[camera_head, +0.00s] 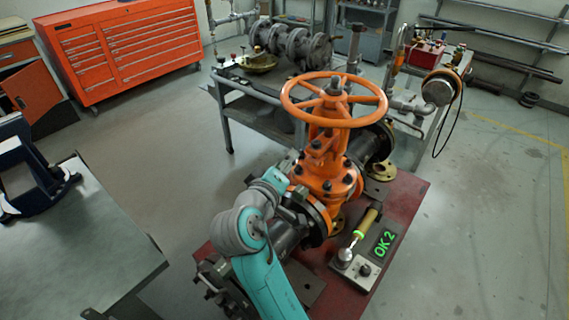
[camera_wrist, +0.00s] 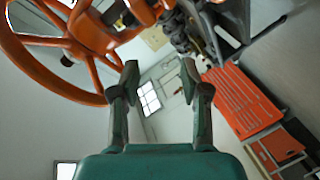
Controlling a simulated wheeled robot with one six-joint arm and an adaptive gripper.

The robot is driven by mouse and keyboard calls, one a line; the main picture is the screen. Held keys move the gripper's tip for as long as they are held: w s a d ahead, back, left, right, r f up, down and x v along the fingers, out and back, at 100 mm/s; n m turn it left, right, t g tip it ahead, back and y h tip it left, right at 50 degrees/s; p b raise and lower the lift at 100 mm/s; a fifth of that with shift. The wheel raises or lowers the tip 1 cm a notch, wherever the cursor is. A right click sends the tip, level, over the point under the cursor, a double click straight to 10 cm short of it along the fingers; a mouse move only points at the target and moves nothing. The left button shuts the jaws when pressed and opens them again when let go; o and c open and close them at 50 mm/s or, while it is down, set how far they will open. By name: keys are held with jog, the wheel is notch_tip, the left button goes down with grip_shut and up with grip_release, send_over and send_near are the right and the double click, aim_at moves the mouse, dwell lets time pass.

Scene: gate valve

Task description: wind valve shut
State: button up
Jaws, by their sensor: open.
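The orange gate valve (camera_head: 322,165) stands upright on a red bench (camera_head: 410,200) in the head view. Its spoked orange handwheel (camera_head: 333,122) lies roughly level on top, around a dark central stem nut. My arm reaches up on the near left side of the valve body, below the wheel; my gripper is hard to make out there. In the wrist view my gripper (camera_wrist: 159,80) is open, with nothing between its fingers. The handwheel rim (camera_wrist: 50,82) shows at upper left there, close beside the left finger, with a small gap in the picture.
A grey bench with pipework (camera_head: 290,45) stands behind. A red tool cabinet (camera_head: 125,45) is at back left. A grey table (camera_head: 95,245) is at left.

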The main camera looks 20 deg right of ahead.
jog(key=shift+d, duration=0.1)
jog(key=c, duration=0.4)
jog(key=shift+w+d+r+n+t+h, duration=0.15)
jog(key=shift+d+r+n+t, duration=0.1)
jog(key=shift+d, duration=0.4)
jog(key=shift+d+r+n+t+h, duration=0.15)
jog(key=shift+d+n+t, duration=0.1)
jog(key=shift+d, duration=0.35)
grip_shut()
jog(key=n+t+y, duration=0.9)
jog(key=n+y, duration=0.6)
jog(key=n, duration=1.8)
send_near(311, 118)
notch_tip(311, 118, down, 5)
jog(key=d, duration=0.2)
jog(key=x, duration=1.4)
jog(key=shift+r, duration=0.3)
